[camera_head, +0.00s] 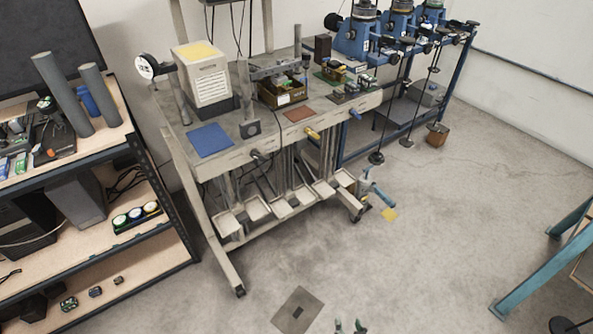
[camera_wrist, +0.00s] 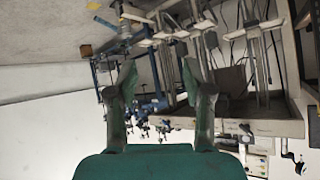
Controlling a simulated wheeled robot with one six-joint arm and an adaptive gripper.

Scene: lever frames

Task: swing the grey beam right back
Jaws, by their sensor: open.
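A beige-grey bench frame (camera_head: 232,168) stands in the middle of the head view. Short levers stick out of its front edge: one dark grey (camera_head: 257,154), one yellow (camera_head: 312,133) and one blue (camera_head: 355,113). The grey one is leftmost; I cannot tell for sure that it is the grey beam. My gripper (camera_head: 349,326) shows only as fingertips at the bottom edge, well short of the bench. In the wrist view my gripper (camera_wrist: 158,80) is open and empty, its two fingers apart, with the bench (camera_wrist: 265,126) upside down beyond them.
Pale plates on arms (camera_head: 258,208) hang below the bench. A shelf (camera_head: 150,235) stands left, with two grey tubes on top. A blue frame (camera_head: 455,80) with machines stands back right, teal legs (camera_head: 540,265) at the right. A dark mat (camera_head: 298,312) lies on the open floor.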

